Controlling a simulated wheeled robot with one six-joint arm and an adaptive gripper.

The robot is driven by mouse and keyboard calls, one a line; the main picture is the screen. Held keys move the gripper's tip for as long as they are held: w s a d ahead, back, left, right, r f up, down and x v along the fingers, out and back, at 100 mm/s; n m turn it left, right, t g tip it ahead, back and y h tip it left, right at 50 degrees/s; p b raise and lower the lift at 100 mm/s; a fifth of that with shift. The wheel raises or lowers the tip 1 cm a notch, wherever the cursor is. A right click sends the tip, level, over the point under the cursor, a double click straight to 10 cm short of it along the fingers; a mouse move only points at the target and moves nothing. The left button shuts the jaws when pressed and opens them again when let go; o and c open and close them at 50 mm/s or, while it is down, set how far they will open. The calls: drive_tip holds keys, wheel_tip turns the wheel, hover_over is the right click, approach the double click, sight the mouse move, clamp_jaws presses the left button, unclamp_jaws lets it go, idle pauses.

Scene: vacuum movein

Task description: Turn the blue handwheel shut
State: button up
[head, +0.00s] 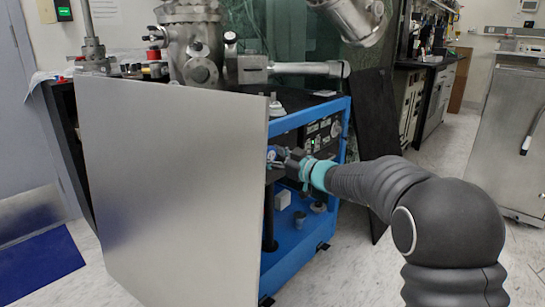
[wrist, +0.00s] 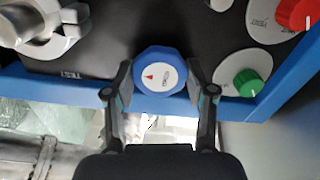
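The blue handwheel (wrist: 159,73) has a white face with a red pointer and small lettering. In the wrist view it is between the two fingertips of my gripper (wrist: 160,84), with one finger at its left edge and one at its right. The fingers look open and spread about the wheel's width; I cannot tell whether they touch it. In the head view the handwheel (head: 271,154) shows only in part, near the metal panel's edge, and my gripper (head: 280,158) reaches it from the right.
A green knob (wrist: 248,83) and a red knob (wrist: 294,14) are to the right of the wheel. A metal fitting (wrist: 42,26) is at upper left. A blue frame bar (wrist: 80,98) runs below. A large metal panel (head: 170,190) stands left of my gripper, and a dark panel (head: 372,120) stands behind my arm.

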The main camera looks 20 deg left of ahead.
drive_tip(key=shift+c, duration=0.8)
drive_tip(key=shift+f+m+b, duration=0.1)
drive_tip(key=shift+m+b, duration=0.2)
drive_tip(key=shift+b, duration=0.15)
